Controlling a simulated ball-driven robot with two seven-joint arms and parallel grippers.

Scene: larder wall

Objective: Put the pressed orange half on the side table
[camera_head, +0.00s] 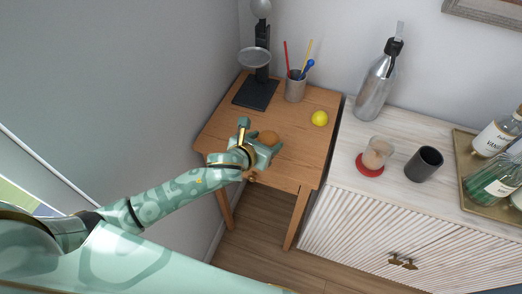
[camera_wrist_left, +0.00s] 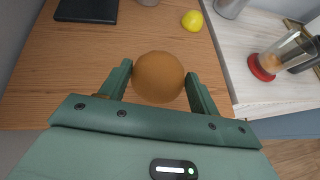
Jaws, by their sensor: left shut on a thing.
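The orange half (camera_head: 268,137) shows as a brownish-orange round shape at the tip of my left gripper (camera_head: 263,150). In the left wrist view the orange half (camera_wrist_left: 158,77) sits between the two green fingers, and the left gripper is shut on it. It is over the front part of the wooden side table (camera_head: 305,155); I cannot tell whether it touches the top. The table's bare top (camera_wrist_left: 70,70) also fills much of the wrist view. My right gripper is not in view.
On the table stand a black press-like stand (camera_head: 257,93), a pencil cup (camera_head: 295,88) and a lemon (camera_head: 320,118). A pale sideboard to the right holds a steel bottle (camera_head: 372,97), a glass on a red coaster (camera_head: 369,170), a dark cup (camera_head: 424,163) and a tray of bottles.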

